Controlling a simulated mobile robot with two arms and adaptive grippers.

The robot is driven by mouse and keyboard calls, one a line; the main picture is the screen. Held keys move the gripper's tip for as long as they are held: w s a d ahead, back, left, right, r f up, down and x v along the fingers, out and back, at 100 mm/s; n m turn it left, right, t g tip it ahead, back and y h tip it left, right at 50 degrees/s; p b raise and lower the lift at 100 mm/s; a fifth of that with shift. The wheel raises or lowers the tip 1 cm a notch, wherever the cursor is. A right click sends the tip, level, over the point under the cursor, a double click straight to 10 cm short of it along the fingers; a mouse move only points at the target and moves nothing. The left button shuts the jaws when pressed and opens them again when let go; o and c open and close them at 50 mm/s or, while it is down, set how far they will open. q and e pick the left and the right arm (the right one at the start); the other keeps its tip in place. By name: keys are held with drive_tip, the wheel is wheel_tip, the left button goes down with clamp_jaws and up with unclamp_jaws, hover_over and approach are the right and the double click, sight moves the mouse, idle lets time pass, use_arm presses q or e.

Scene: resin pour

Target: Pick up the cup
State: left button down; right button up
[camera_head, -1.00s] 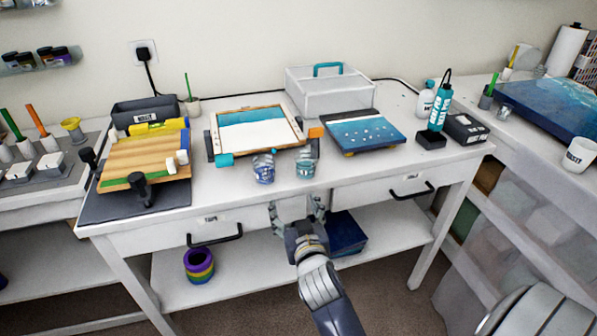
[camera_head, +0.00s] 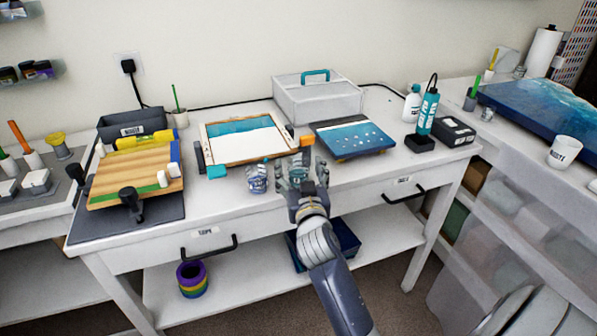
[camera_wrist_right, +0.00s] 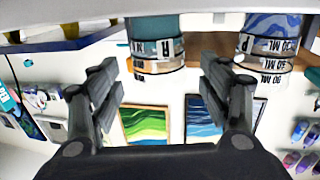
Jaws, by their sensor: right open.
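Two clear measuring cups stand side by side near the front edge of the white table. The left one holds blue swirled liquid (camera_head: 257,181); the right cup with teal liquid (camera_head: 297,166) is partly hidden behind my right gripper. My right gripper (camera_head: 302,178) is open, its fingers spread around the near side of the teal cup. In the right wrist view the teal cup (camera_wrist_right: 156,48) appears ahead between the two fingers (camera_wrist_right: 160,92), and the blue cup (camera_wrist_right: 268,45) is outside them on the right. Contact cannot be told. My left gripper is not in view.
A framed panel (camera_head: 204,131) and a blue painted board (camera_head: 352,131) lie behind the cups. A white box (camera_head: 317,104) stands at the back. A wooden board (camera_head: 130,180) lies at left, and a teal torch (camera_head: 427,112) stands at right.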

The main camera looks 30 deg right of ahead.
drive_tip(key=shift+x, duration=1.4)
drive_tip(key=shift+c, duration=0.6)
drive_tip(key=shift+f, duration=0.1)
drive_tip(key=c, duration=1)
drive_tip(key=shift+r, duration=0.45)
drive_tip(key=r, duration=0.3)
drive_tip(key=shift+s, duration=0.2)
drive_tip(key=v, duration=0.5)
drive_tip(key=d+r+b+v, duration=0.1)
drive_tip(key=v, duration=0.4)
drive_tip(key=s+d+v, duration=0.1)
drive_tip(key=v, duration=0.4)
drive_tip(key=shift+s+d+r, duration=0.15)
drive_tip(key=shift+s, duration=0.15)
